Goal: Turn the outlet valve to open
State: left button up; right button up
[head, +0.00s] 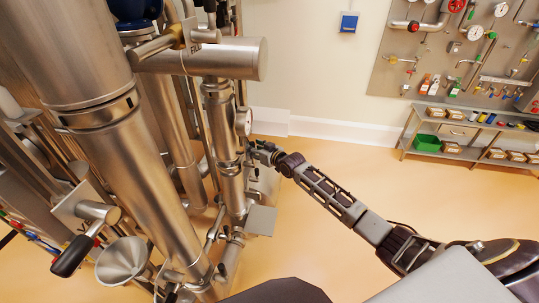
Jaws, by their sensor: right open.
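The steel powder hopper (110,130) fills the left side of the head view, with tall polished pipes and columns. A lever with a black grip (72,257) sticks out from a labelled plate at lower left; its label is only partly readable. I cannot tell for sure which fitting is the outlet valve. My right gripper (262,152) is at the end of my right arm, beside the slimmer steel column (228,150) and just below a round gauge (244,121). It is open and small in view; I cannot tell whether it touches anything. My left gripper is not in view.
A steel funnel (122,262) stands at lower left. A grey plate (261,220) juts out below my right gripper. A shelf rack (468,137) with a green bin stands at the right wall, under a panel (450,50) of gauges and valves. The orange floor between is clear.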

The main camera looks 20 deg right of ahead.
jog(key=v, duration=1)
jog(key=shift+s+d, duration=0.15)
jog(key=shift+r, duration=0.1)
dwell(2.1)
